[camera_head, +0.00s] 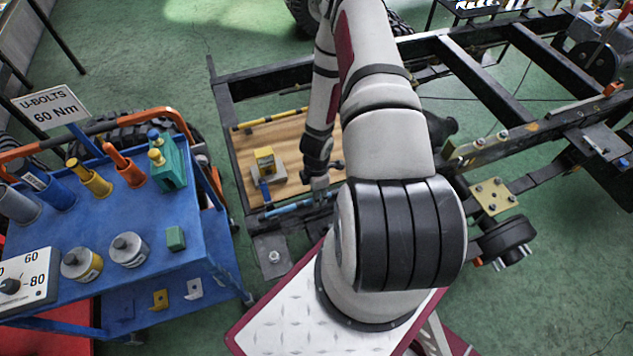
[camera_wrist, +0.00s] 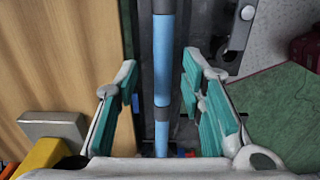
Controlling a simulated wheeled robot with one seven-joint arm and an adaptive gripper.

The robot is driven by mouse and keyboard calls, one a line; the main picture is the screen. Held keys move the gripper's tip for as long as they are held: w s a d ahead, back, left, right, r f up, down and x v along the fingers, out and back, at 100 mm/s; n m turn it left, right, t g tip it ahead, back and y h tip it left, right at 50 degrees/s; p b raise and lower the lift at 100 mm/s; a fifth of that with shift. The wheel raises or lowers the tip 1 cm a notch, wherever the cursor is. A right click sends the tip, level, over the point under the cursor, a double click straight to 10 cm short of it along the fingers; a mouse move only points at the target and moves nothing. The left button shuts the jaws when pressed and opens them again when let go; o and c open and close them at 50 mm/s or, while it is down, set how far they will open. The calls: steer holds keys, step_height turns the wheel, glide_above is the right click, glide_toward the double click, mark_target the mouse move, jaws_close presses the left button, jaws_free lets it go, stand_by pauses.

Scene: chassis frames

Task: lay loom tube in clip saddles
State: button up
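The loom tube (camera_wrist: 163,50) is light blue with dark grey bands. In the wrist view it runs up the picture along a dark rail, between the fingers of my gripper (camera_wrist: 160,78). The teal-padded fingers are open, one on each side of the tube, with gaps visible on both sides. In the head view a blue length of tube (camera_head: 288,208) lies at the near edge of the wooden board, with my gripper (camera_head: 319,192) at its right end. Small blue and red bits (camera_wrist: 186,153) show low in the wrist view. I cannot tell whether these are clip saddles.
The wooden board (camera_head: 292,139) carries a yellow-and-grey block (camera_head: 265,163) and a yellow rod (camera_head: 268,120). A blue tool cart (camera_head: 205,239) stands at the left. The black chassis frame (camera_head: 480,75) extends to the right. Green floor is open at the lower right.

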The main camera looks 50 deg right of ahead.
steer(key=w+d+r+m+t+h, duration=0.1)
steer(key=w+r+m+h, duration=0.15)
steer(key=r, duration=1.05)
steer(key=w+d+r+m+t+h, duration=0.1)
steer(key=w+d+r+m+h, duration=0.15)
steer(key=r, duration=1.15)
steer(key=w+d+r+m+h, duration=0.1)
steer(key=w+r+m, duration=0.15)
steer(key=r, duration=1.05)
steer(key=s+a+r+m+t, duration=0.1)
steer(key=s+a+r+m, duration=0.25)
steer(key=a+r, duration=0.6)
steer(key=s+a+r+m+t+y, duration=0.1)
steer(key=s+a+r+y, duration=0.2)
steer(key=a, duration=0.4)
steer(key=s+a+r+t+y, duration=0.1)
steer(key=s+a+r+y, duration=0.1)
steer(key=s+a+r, duration=0.4)
steer(key=shift+s+a+m+t+y+b, duration=0.35)
steer(key=shift+s+a+m+t+y, duration=0.05)
steer(key=shift+s+a, duration=0.25)
